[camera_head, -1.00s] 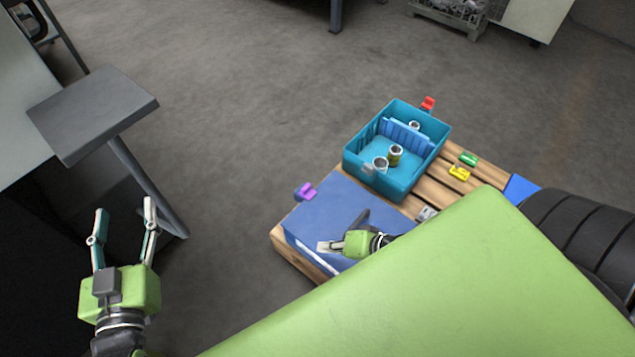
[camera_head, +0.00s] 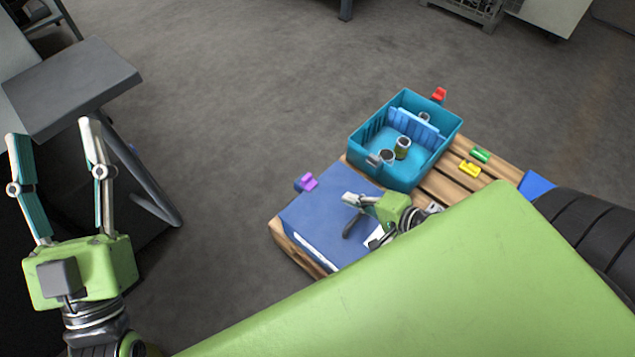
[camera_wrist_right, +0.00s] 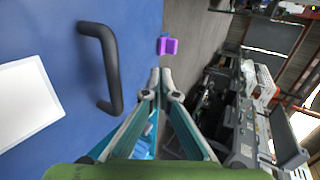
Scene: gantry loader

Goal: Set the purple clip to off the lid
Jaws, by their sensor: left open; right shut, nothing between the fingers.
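The purple clip (camera_head: 307,182) sits at the far left edge of the blue lid (camera_head: 318,215). It also shows in the right wrist view (camera_wrist_right: 168,46), beyond my fingertips and apart from them. The lid carries a dark handle and a white label, both clear in the right wrist view. My right gripper (camera_head: 350,198) is shut and empty, over the lid and to the right of the clip; its fingertips meet in the right wrist view (camera_wrist_right: 160,80). My left gripper (camera_head: 50,128) is open and empty at the far left, away from the lid.
A teal bin (camera_head: 368,168) with a divider and several cylindrical parts stands behind the lid on a wooden pallet (camera_head: 440,190). A red clip (camera_head: 439,95) is on its far rim. Green (camera_head: 480,155) and yellow (camera_head: 469,169) clips lie on the slats. A grey stand (camera_head: 70,85) is near my left gripper.

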